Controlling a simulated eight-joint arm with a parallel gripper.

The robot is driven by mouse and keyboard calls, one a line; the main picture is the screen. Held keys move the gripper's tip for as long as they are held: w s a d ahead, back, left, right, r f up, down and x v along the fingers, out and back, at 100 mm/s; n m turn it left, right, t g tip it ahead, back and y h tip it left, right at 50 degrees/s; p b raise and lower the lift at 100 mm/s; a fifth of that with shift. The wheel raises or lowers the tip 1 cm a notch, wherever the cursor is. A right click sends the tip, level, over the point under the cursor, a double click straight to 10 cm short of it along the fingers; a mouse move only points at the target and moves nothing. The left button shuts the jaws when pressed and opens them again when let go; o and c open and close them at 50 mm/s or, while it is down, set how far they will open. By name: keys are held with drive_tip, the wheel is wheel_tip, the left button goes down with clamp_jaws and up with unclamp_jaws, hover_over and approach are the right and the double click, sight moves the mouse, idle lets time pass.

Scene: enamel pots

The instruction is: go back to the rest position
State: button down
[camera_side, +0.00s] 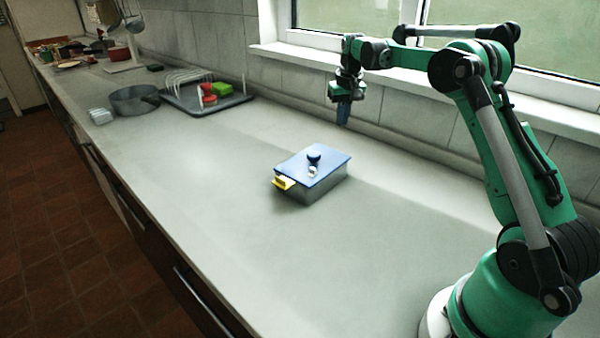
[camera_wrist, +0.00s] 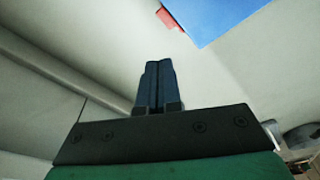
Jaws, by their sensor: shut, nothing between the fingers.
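My gripper (camera_side: 343,115) hangs in the air above the back of the counter, near the window wall, pointing down. Its blue fingers are together and empty; they also show in the wrist view (camera_wrist: 158,84). A yellow handle (camera_side: 284,183) sticks out at the pot's front left. In the wrist view part of the blue lid (camera_wrist: 210,18) shows at the top.
A drying rack (camera_side: 235,101) with red and green items stands at the back left. A dark pan (camera_side: 134,103) is beside it. The window sill (camera_side: 420,82) and tiled wall run close behind my gripper. The counter (camera_side: 220,210) around the pot is clear.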

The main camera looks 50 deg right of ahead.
drive_tip(key=shift+r, duration=0.5)
drive_tip(key=s+a+r+n+t, duration=0.1)
drive_tip(key=s+a+r, duration=0.15)
drive_tip(key=a, duration=0.45)
drive_tip(key=s+a+r+n+t, duration=0.1)
drive_tip(key=s+a+r+n, duration=0.1)
drive_tip(key=a+r, duration=0.35)
drive_tip(key=s+a+f+n+t, duration=0.3)
drive_tip(key=s+a+f, duration=0.3)
drive_tip(key=s+a, duration=0.5)
drive_tip(key=shift+a+t+y, duration=0.3)
drive_tip(key=shift+a+y, duration=0.1)
drive_tip(key=shift+s+f, duration=0.1)
